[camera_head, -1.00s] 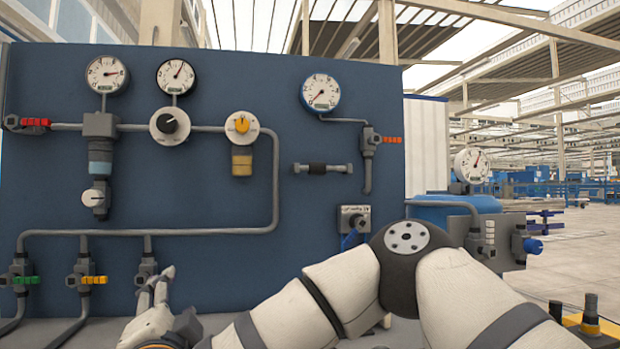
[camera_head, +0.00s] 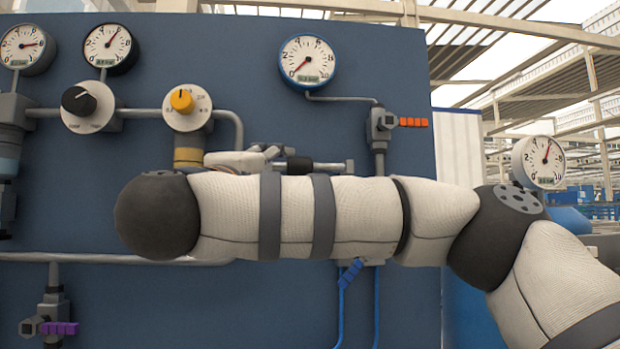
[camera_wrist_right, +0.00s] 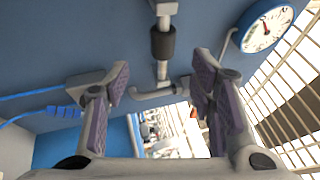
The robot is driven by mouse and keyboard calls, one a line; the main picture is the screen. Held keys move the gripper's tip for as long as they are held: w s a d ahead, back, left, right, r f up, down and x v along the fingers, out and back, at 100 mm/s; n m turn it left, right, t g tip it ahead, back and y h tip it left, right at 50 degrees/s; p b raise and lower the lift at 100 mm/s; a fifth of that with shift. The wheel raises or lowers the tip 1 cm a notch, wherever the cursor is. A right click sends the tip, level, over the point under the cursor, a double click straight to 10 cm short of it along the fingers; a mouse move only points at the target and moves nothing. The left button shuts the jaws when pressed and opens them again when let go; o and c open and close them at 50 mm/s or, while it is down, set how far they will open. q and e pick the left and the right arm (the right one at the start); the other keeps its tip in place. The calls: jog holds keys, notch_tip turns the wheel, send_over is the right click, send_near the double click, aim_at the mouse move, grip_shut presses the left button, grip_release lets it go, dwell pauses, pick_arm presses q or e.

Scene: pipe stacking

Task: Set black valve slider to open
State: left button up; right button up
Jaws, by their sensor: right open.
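The black valve slider (camera_head: 299,165) is a black sleeve on a short grey horizontal pipe (camera_head: 332,168) on the blue panel. My right arm hides the pipe's lower edge, and my gripper hides its left end. In the right wrist view the slider (camera_wrist_right: 163,42) shows whole, with pipe on both sides of it. My right gripper (camera_head: 278,152) is at the slider's left in the head view, partly hidden by my forearm. In the right wrist view the gripper (camera_wrist_right: 162,68) is open and empty, its fingers apart on either side of the slider's line. My left gripper is not in view.
A blue-rimmed gauge (camera_head: 308,62) hangs above the slider. An orange-handled valve (camera_head: 384,122) is at its right. A yellow knob (camera_head: 182,101) and a black knob (camera_head: 79,100) are at its left. A purple-handled valve (camera_head: 54,327) is at lower left.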

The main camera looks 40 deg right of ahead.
aim_at(297, 168)
jog(key=d+r+p, duration=0.1)
jog(key=p, duration=0.2)
jog(key=w+d+r+p, duration=0.1)
jog(key=p, duration=0.1)
jog(key=d+r+p, duration=0.1)
jog(key=p, duration=0.2)
jog(key=shift+w+d+r+p, duration=0.25)
jog(key=shift+w+d+p, duration=0.1)
jog(key=shift+w+d, duration=0.05)
jog(key=w+d, duration=0.4)
jog(key=d, duration=0.1)
jog(key=shift+w+d+f, duration=0.1)
jog(key=shift+w+d, duration=0.25)
jog(key=shift+w, duration=0.05)
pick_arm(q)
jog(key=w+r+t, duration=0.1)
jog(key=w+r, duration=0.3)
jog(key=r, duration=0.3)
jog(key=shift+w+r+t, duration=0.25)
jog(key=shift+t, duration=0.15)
